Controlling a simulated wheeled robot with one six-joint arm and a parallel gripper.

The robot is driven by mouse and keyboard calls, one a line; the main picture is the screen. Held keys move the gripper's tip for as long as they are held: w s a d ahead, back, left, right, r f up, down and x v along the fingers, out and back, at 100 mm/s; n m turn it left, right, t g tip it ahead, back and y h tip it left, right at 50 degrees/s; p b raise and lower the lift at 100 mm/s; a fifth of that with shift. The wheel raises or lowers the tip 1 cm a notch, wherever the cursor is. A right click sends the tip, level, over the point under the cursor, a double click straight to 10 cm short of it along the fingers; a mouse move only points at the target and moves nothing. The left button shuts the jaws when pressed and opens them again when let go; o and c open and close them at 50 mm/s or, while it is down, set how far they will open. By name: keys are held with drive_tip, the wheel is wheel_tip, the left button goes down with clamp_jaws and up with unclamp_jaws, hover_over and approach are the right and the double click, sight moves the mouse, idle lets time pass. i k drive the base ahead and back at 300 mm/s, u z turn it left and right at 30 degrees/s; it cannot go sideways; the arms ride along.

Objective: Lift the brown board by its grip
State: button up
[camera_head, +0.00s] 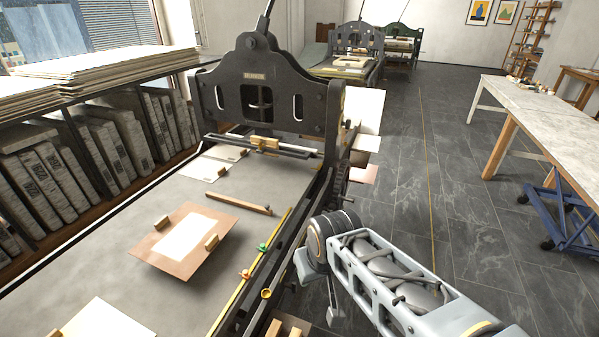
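The brown board (176,264) lies flat on the grey press bed, left of centre in the head view. A paler cream sheet (184,237) covers its middle. Two small wooden grips stand on it, one near the left edge (161,222) and one near the right edge (211,242). My gripper (333,312) hangs beyond the right side of the press, to the right of the board and well apart from it. It is small and partly hidden by my arm, so its opening and any contents are unclear.
The press bed (100,262) also carries a wooden bar (238,203) behind the board and a white sheet (105,318) in front. A yellow rail (235,300) with coloured knobs runs between board and gripper. The dark press frame (265,85) rises behind.

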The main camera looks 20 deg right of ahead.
sight(178, 245)
drive_tip(key=k, duration=0.5)
drive_tip(key=z, duration=1.5)
drive_tip(key=i, duration=1.6)
drive_tip(key=u, duration=3.45)
drive_tip(key=i, duration=0.5)
drive_tip(key=u, duration=0.05)
